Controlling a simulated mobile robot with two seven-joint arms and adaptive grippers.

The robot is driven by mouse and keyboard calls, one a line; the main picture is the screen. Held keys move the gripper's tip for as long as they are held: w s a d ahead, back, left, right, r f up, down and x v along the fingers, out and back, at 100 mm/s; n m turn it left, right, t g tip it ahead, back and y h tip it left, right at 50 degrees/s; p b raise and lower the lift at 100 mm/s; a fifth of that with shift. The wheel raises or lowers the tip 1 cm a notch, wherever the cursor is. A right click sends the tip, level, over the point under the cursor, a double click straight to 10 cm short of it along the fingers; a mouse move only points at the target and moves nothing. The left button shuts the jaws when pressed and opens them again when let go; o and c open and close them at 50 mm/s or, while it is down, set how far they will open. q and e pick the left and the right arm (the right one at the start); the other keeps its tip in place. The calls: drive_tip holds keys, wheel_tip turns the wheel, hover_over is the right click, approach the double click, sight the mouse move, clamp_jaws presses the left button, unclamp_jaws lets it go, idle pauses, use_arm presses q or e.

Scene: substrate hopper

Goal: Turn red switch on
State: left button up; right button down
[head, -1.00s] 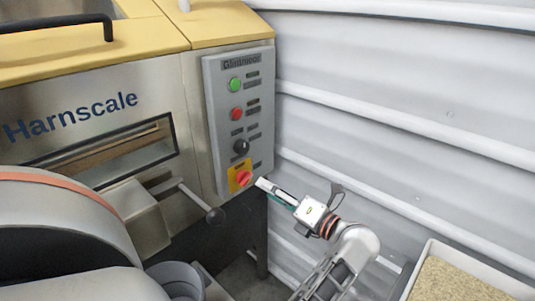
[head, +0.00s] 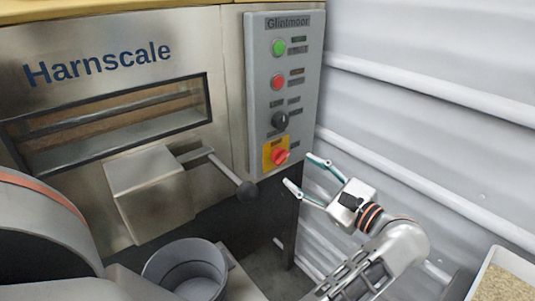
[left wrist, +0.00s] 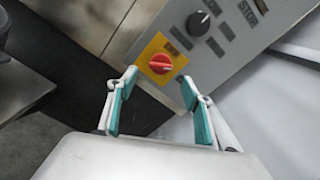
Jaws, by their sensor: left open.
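The red switch (head: 280,157) is a rotary knob on a yellow plate at the bottom of the grey control panel (head: 258,95). In the left wrist view the red switch (left wrist: 160,64) sits just beyond and between the fingertips. My left gripper (head: 304,172) is open and empty, its teal-padded fingers spread in front of the panel's lower end, a short way from the switch. Its fingers also show in the left wrist view (left wrist: 158,82), with nothing between the pads. My right gripper is not in view.
Above the switch are a black knob (head: 280,121), a red button (head: 277,83) and a green button (head: 279,48). A grey bucket (head: 186,268) stands below. The corrugated wall (head: 430,130) is at right.

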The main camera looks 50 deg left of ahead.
sight(284, 159)
use_arm(q)
drive_tip(key=shift+n, duration=0.4)
drive_tip(key=a, duration=0.7)
drive_tip(key=shift+w+a+r+b, duration=0.1)
drive_tip(key=shift+w+a+b, duration=0.2)
drive_tip(key=shift+a, duration=0.1)
drive_tip(key=c, duration=1.1)
